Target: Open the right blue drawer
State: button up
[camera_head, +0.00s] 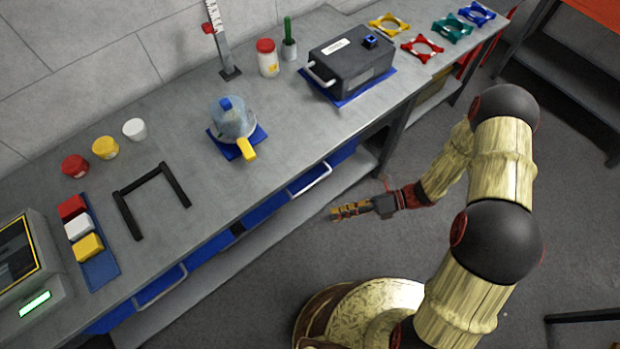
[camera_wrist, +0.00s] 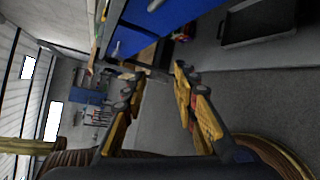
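The right blue drawer (camera_head: 342,155) is under the workbench, with a pale bar handle (camera_head: 310,180) on its front. It looks shut, but the benchtop hides part of it. My gripper (camera_head: 336,212) is in front of the bench, a little right of and nearer than that handle, apart from it. In the wrist view my gripper (camera_wrist: 156,74) has its two yellow fingers spread with nothing between them. A blue drawer front (camera_wrist: 150,28) with pale handles shows past the fingertips there; I cannot tell which drawer it is.
A left blue drawer (camera_head: 185,290) has its own handle (camera_head: 160,287). On the grey workbench (camera_head: 290,130) stand a blue-grey device (camera_head: 233,120), a black box (camera_head: 350,62), jars and a black frame (camera_head: 128,212). The floor between bench and my base is clear.

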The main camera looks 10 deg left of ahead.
aim_at(313, 183)
jog(key=w+a+r+m+t+y, duration=0.2)
jog(key=w+a+m+t+y, duration=0.1)
jog(key=w+m, duration=0.65)
jog(key=shift+s+a+f+b, duration=0.15)
jog(key=shift+s+a+b, duration=0.15)
jog(key=shift+a, duration=0.9)
jog(key=shift+s+a+f+b, duration=0.15)
jog(key=shift+a+b, duration=0.2)
jog(key=shift+a, duration=0.9)
jog(key=shift+s+a+f+b, duration=0.15)
jog(key=shift+s+a+b, duration=0.15)
jog(key=shift+a, duration=0.9)
jog(key=shift+c, duration=1.3)
jog(key=c, duration=0.4)
grip_shut()
